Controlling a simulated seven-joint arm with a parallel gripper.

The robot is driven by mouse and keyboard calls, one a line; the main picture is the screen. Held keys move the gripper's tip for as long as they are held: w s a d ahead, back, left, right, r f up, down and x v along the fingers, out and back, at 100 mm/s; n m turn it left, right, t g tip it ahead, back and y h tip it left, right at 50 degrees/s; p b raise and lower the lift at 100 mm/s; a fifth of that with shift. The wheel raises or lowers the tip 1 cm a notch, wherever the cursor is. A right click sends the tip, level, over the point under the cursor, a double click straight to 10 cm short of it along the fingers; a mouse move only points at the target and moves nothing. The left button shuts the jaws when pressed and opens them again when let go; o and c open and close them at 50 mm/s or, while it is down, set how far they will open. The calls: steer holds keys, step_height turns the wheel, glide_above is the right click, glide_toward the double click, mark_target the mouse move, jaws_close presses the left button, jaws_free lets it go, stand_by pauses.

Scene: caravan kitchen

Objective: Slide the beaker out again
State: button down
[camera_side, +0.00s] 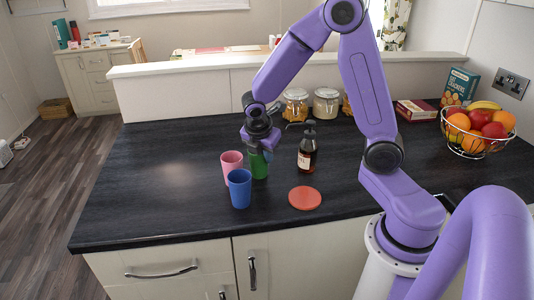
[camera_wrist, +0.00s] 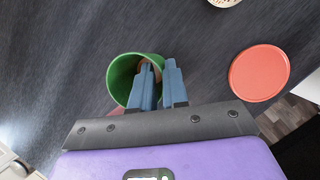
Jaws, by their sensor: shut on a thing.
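A green beaker (camera_side: 259,166) stands upright on the dark worktop in the side view. It also shows in the wrist view (camera_wrist: 120,78), seen from above through its open mouth. My gripper (camera_side: 259,150) points down at its rim. In the wrist view my gripper (camera_wrist: 160,70) has one finger inside the beaker and one outside, shut on its wall. Something brownish shows inside the beaker, partly hidden by the finger. A pink beaker (camera_side: 231,165) and a blue beaker (camera_side: 240,189) stand upright close beside the green one, on its left and front.
A dark pump bottle (camera_side: 307,152) stands right of the green beaker. A flat red-orange disc (camera_side: 305,198) lies at front right, also in the wrist view (camera_wrist: 259,73). Glass jars (camera_side: 326,103) and a fruit bowl (camera_side: 478,136) are farther back. The worktop's left side is clear.

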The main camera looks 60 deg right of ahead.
steer(key=c, duration=1.1)
jaws_free()
steer(key=shift+f, duration=0.1)
steer(key=shift+o, duration=0.2)
steer(key=v, duration=1.7)
steer(key=shift+r, duration=0.2)
steer(key=shift+s+a, duration=0.1)
steer(key=s+a+f+m+y, duration=0.1)
steer(key=s+a+f+m, duration=0.1)
steer(key=s, duration=0.5)
steer(key=s+a+f+m+y, duration=0.2)
steer(key=s+f, duration=0.1)
steer(key=s, duration=0.5)
steer(key=s+a+f+m+g+y, duration=0.1)
steer(key=s+a+f+m, duration=0.1)
steer(key=s, duration=0.5)
steer(key=shift+s+a+f+y, duration=0.15)
steer(key=shift+s+f+y, duration=0.2)
steer(key=shift+f, duration=0.5)
